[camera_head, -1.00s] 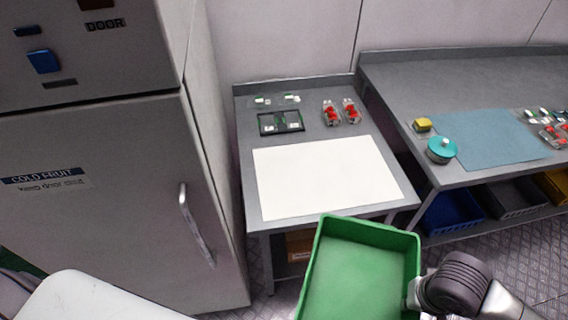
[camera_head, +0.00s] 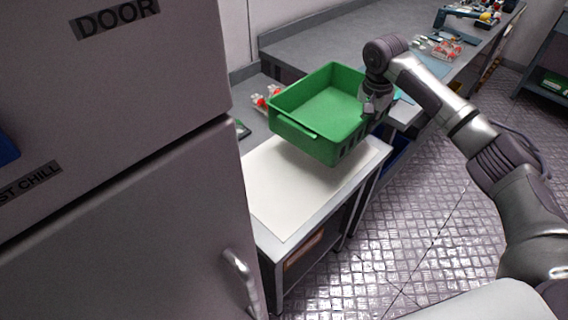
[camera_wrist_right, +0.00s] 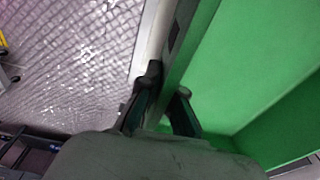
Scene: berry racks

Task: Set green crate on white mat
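The green crate (camera_head: 318,108) is empty and held above the grey table, over the far part of the white mat (camera_head: 290,196). Its underside looks apart from the mat. My right gripper (camera_head: 372,104) is shut on the crate's right wall. In the right wrist view the two fingers (camera_wrist_right: 163,100) straddle the wall of the green crate (camera_wrist_right: 245,70). The far part of the mat is hidden behind the crate. My left gripper is not in view.
A grey cabinet with a handle (camera_head: 240,272) stands close on the left. Clear packs with red berries (camera_head: 262,98) sit behind the crate. A second grey bench (camera_head: 330,45) runs along the back. The near part of the mat is clear.

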